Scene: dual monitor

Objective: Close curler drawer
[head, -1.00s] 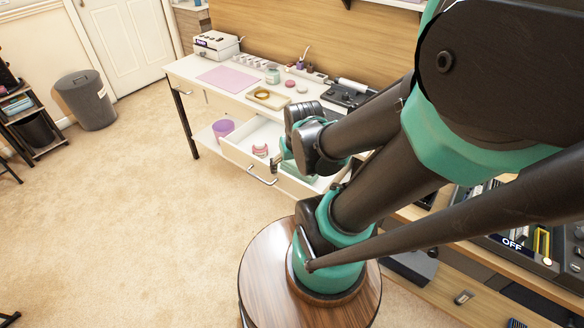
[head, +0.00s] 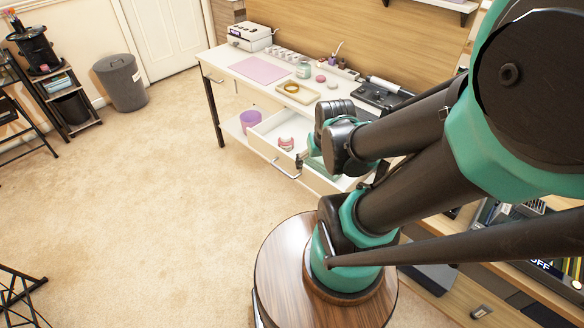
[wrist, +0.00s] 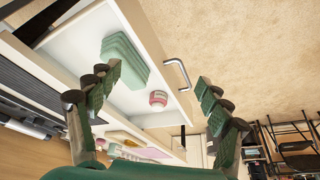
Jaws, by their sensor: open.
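The drawer (head: 262,142) of the white desk is pulled out, its front facing the open floor. Its metal bar handle (head: 288,170) also shows in the wrist view (wrist: 178,74). In the wrist view the handle and drawer front edge appear between the fingers; I cannot tell whether anything touches. In the head view my arm hides the drawer's right part and most of my gripper.
The desk top (head: 225,62) holds a pink mat (head: 259,69), a yellow tray (head: 291,90) and small jars. A round wooden table or base top (head: 283,270) is below my arm.

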